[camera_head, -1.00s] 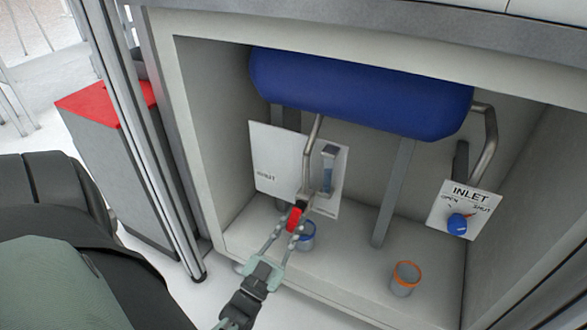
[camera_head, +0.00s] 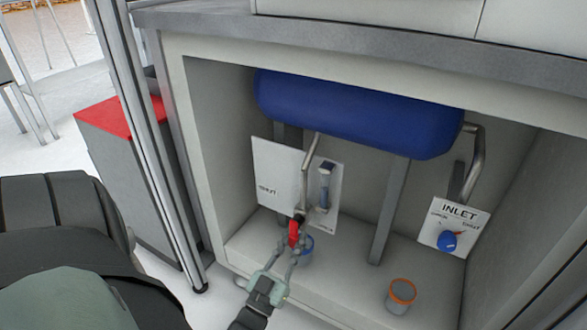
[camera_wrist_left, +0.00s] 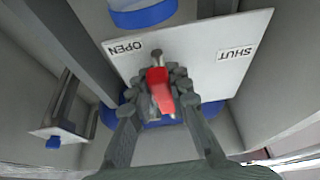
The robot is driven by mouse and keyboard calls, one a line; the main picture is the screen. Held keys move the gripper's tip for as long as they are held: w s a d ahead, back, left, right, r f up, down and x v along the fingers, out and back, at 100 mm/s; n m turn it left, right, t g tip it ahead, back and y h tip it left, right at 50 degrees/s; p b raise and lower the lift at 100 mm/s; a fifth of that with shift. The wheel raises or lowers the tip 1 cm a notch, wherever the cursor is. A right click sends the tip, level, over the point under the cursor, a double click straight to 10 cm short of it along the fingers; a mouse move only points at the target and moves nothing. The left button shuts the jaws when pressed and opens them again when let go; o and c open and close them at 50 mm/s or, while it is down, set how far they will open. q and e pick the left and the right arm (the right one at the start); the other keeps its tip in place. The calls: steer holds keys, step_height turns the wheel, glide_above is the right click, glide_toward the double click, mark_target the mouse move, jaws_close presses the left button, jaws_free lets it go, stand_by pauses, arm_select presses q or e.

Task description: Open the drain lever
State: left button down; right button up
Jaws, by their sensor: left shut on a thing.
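The drain lever is a red handle (camera_head: 293,233) on a pipe fitting in front of a white panel (camera_head: 275,178), under the blue tank (camera_head: 355,113). My left gripper (camera_head: 294,238) is shut on this red lever. In the left wrist view the lever (camera_wrist_left: 160,92) lies between the two fingers (camera_wrist_left: 162,100) and points toward the camera. The panel there (camera_wrist_left: 195,62) carries the words OPEN and SHUT, seen upside down, on either side of the lever. In the head view the gripper partly hides the lever. My right gripper is not in view.
A blue-rimmed cup (camera_head: 307,247) stands on the cabinet floor just behind the gripper. An orange-rimmed cup (camera_head: 400,296) stands further right. A grey post (camera_head: 390,210) and the INLET panel with a blue knob (camera_head: 447,240) are to the right. The cabinet's left wall is near.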

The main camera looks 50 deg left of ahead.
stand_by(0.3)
arm_select(q)
steer(key=c, duration=1.4)
jaws_free()
steer(key=shift+s+f, duration=0.1)
steer(key=v, duration=1.2)
steer(key=shift+d, duration=0.1)
